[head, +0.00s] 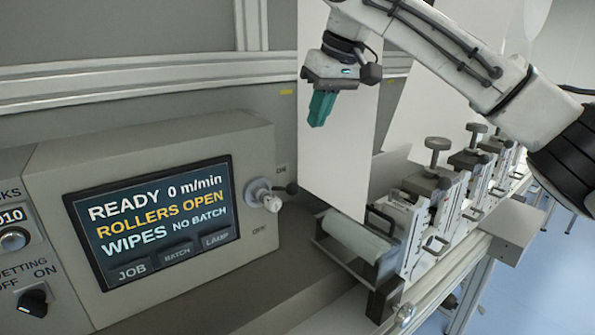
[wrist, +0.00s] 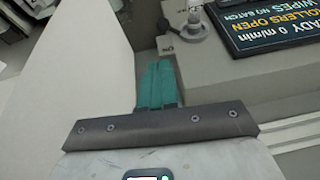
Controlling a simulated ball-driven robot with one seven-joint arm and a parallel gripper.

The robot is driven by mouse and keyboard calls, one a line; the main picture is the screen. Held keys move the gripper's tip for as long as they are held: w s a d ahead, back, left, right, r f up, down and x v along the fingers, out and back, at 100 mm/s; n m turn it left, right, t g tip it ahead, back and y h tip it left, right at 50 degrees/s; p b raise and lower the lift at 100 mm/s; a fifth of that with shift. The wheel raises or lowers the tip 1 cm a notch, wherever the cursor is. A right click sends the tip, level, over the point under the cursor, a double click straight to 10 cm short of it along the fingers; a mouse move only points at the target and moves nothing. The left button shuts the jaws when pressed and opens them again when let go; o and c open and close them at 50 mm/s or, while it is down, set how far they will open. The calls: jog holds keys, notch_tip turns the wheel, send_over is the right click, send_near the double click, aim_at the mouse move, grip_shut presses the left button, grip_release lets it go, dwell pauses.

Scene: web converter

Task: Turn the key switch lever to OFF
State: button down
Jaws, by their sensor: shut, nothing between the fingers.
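The key switch (head: 268,198) is a pale round hub on the right side of the control panel box. Its short lever ends in a dark ball (head: 291,188) and points right and slightly up in the head view. A label that seems to read ON sits above it, and one like OFF sits below. The switch (wrist: 194,20) and its dark ball (wrist: 164,25) also show at the top of the wrist view. My gripper (head: 317,122) has teal fingers, shut and empty, above and right of the switch, apart from it. The fingers (wrist: 157,64) point toward the switch in the wrist view.
The panel screen (head: 155,220) reads READY, ROLLERS OPEN, WIPES NO BATCH. A white sheet (head: 338,150) hangs behind my gripper, right of the switch. A white roller (head: 354,236) and several clamp units stand at the lower right. A black knob (head: 33,303) is at lower left.

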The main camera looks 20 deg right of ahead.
jog(key=p, duration=0.3)
send_near(294, 184)
jog(key=w+d+x, duration=0.1)
jog(key=x, duration=0.4)
jog(key=shift+a+f, duration=0.65)
jog(key=shift+f, duration=0.15)
jog(key=shift+s, duration=0.15)
